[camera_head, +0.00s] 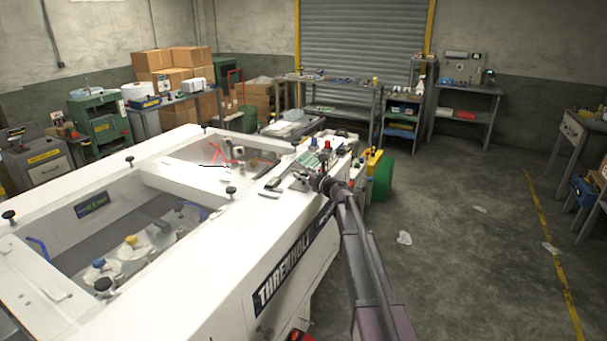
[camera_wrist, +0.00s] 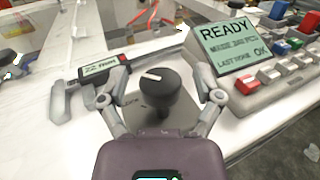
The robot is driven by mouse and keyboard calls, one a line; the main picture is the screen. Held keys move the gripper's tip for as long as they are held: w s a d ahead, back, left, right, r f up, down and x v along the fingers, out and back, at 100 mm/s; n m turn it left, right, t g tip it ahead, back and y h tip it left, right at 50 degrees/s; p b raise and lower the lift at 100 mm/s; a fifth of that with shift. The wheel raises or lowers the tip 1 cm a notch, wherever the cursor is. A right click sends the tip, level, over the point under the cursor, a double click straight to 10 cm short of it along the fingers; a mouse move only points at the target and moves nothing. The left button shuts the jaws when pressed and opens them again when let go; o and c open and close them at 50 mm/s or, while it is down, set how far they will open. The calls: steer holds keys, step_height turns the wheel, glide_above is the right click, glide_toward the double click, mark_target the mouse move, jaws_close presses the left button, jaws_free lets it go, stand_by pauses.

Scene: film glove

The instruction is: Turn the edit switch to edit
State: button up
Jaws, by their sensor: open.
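In the wrist view a round black knob (camera_wrist: 158,90) with a short white mark on its top stands on a grey plate (camera_wrist: 146,121). The mark points toward the left. Lettering on the plate is partly covered and only partly legible. My gripper (camera_wrist: 160,72) is open, with one finger on the left of the knob and one on the right; gaps show on both sides. In the head view my gripper (camera_head: 308,182) is above the white machine's right edge, and the knob cannot be made out there.
A control panel (camera_wrist: 242,96) with a READY display (camera_wrist: 228,46) and several buttons is close to the right finger. A small dark device with a lit display (camera_wrist: 97,70) lies near the left finger. The white machine (camera_head: 225,217) fills the left; open floor (camera_head: 455,240) lies right.

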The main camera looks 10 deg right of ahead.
steer(key=c, duration=1.1)
steer(key=shift+c, duration=0.2)
